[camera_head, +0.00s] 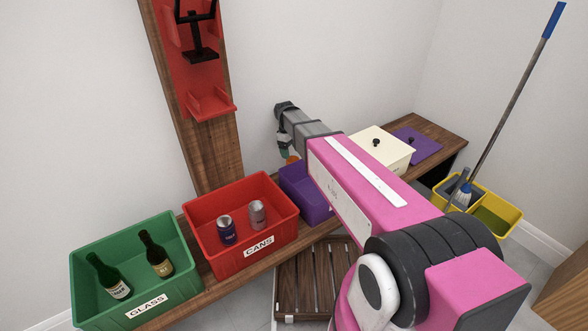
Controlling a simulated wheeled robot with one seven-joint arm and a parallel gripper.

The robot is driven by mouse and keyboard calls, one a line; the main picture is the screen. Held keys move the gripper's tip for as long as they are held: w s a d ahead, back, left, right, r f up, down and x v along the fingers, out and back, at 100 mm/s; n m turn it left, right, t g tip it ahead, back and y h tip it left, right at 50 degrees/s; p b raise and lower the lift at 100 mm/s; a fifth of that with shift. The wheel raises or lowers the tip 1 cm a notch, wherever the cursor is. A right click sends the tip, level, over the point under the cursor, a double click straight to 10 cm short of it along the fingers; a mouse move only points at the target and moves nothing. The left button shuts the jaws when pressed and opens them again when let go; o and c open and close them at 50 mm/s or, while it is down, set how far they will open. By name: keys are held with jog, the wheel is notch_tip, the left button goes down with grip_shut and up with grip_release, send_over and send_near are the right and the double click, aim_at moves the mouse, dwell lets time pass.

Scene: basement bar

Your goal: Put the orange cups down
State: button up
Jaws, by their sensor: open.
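My gripper (284,150) hangs at the far end of my pink and grey arm, seen small and partly hidden by the arm. It is open, above the back of the purple bin. A small bit of orange (292,159) shows just below it, possibly an orange cup; the rest is hidden. I cannot tell whether the orange thing touches the fingers or what it rests on. The purple bin (303,194) stands on the wooden bench (205,272), its right part hidden behind my arm. No whole orange cup is in view.
Left of the purple bin stand a red CANS bin (283,235) with two cans and a green GLASS bin (93,285) with two bottles. A wooden post (208,155) rises behind. At right are a cream box (383,147), a purple lid (424,143) and a yellow mop bucket (508,212).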

aim_at(292, 159)
jog(key=shift+s+d+f, duration=0.15)
jog(key=shift+s+f, duration=0.05)
jog(key=shift+f, duration=0.85)
jog(key=shift+s+d+f, duration=0.15)
jog(key=shift+f, duration=0.9)
jog(key=shift+s+d+f, duration=0.15)
jog(key=shift+s+f, duration=0.05)
jog(key=shift+f, duration=0.85)
jog(key=c, duration=0.8)
jog(key=shift+o, duration=0.2)
jog(key=shift+r, duration=0.1)
